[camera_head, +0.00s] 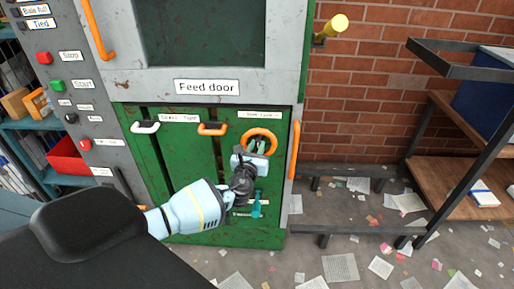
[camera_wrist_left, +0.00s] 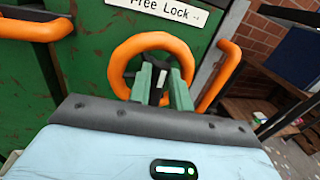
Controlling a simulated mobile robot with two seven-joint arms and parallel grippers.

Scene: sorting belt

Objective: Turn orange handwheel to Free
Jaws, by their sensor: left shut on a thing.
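The orange handwheel (camera_head: 259,131) is a ring on the green lower panel, under a small white label (camera_head: 260,114). It also shows in the left wrist view (camera_wrist_left: 122,60), below the label reading "Free Lock" (camera_wrist_left: 158,10). My left gripper (camera_head: 257,149) reaches it from the front. Its two greenish fingers (camera_wrist_left: 160,72) are inside the ring, shut on the wheel's middle part. They hide the lower part of the wheel. I see no clear pointer showing which setting the wheel is at. My right gripper is not in view.
White (camera_head: 145,127) and orange (camera_head: 212,129) handles sit left of the wheel. An upright orange bar handle (camera_head: 294,150) is close on its right. A teal part (camera_head: 256,205) shows below. A shelf rack (camera_head: 468,165) stands right; paper scraps litter the floor.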

